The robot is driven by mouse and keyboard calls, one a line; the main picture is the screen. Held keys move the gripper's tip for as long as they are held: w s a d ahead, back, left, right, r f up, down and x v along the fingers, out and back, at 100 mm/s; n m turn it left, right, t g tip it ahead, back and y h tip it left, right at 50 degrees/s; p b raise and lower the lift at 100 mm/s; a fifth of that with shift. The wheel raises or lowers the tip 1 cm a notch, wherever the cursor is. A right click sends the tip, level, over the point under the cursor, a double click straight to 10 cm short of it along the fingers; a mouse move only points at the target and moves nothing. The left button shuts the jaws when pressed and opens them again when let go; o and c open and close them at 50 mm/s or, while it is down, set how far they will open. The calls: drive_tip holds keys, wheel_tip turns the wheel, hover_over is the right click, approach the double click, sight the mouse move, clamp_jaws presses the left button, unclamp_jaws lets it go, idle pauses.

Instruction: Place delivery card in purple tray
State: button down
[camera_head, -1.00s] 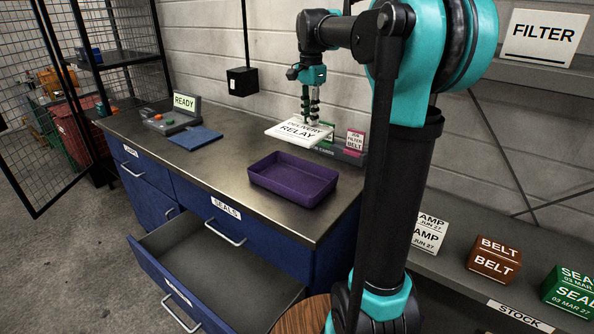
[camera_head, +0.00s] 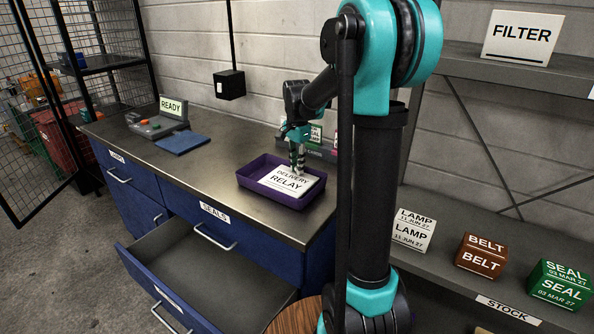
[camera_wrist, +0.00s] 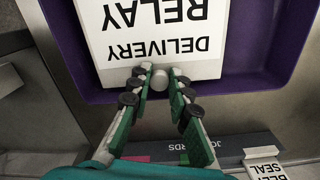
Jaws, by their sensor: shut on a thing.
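The white delivery card (camera_head: 288,180), lettered DELIVERY RELAY, is at the purple tray (camera_head: 258,190) on the metal worktop. In the head view the card lies within the tray's outline, its right edge close to the tray's rim. My gripper (camera_head: 298,170) is above the card's back edge. In the wrist view my gripper (camera_wrist: 160,78) is shut on a small pale knob at the card's edge. The card (camera_wrist: 155,30) is upside down in that view, with the purple tray (camera_wrist: 250,70) around it. I cannot tell whether the card touches the tray floor.
A card holder (camera_wrist: 230,145) with several cards stands behind the tray. A READY console (camera_head: 158,120) and a blue pad (camera_head: 182,143) sit on the worktop's left. A drawer (camera_head: 200,275) is open in front. A shelf with lettered boxes (camera_head: 485,250) is at right.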

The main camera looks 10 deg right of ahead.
drive_tip(key=shift+f, duration=0.9)
drive_tip(key=c, duration=1.4)
unclamp_jaws()
drive_tip(key=shift+f, duration=0.1)
wheel_tip(320, 180, up, 12)
drive_tip(key=shift+r, duration=0.1)
